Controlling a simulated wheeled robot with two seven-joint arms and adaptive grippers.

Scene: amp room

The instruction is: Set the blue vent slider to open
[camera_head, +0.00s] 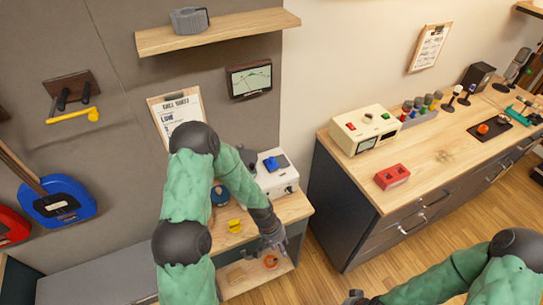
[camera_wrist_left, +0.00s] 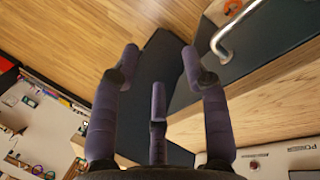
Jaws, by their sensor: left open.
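A white box (camera_head: 277,178) stands on the small wooden cabinet under the wall screen. A small blue piece (camera_head: 271,163), which looks like the slider, sits on its top beside a dark blue panel; its exact setting is too small to tell. My left gripper (camera_head: 272,243) is open and empty, in front of and below the white box, apart from it. In the left wrist view its spread fingers (camera_wrist_left: 160,60) face a dark cabinet side and floor. The blue piece is not clearly visible there. Only a dark tip of my right gripper (camera_head: 356,298) shows at the bottom edge.
A yellow piece (camera_head: 235,226) and a blue round object (camera_head: 220,195) sit on the small cabinet's wooden top (camera_head: 294,208). An orange ring (camera_head: 270,261) lies on the lower shelf. A longer workbench (camera_head: 440,160) with a red block (camera_head: 392,177) stands to the right.

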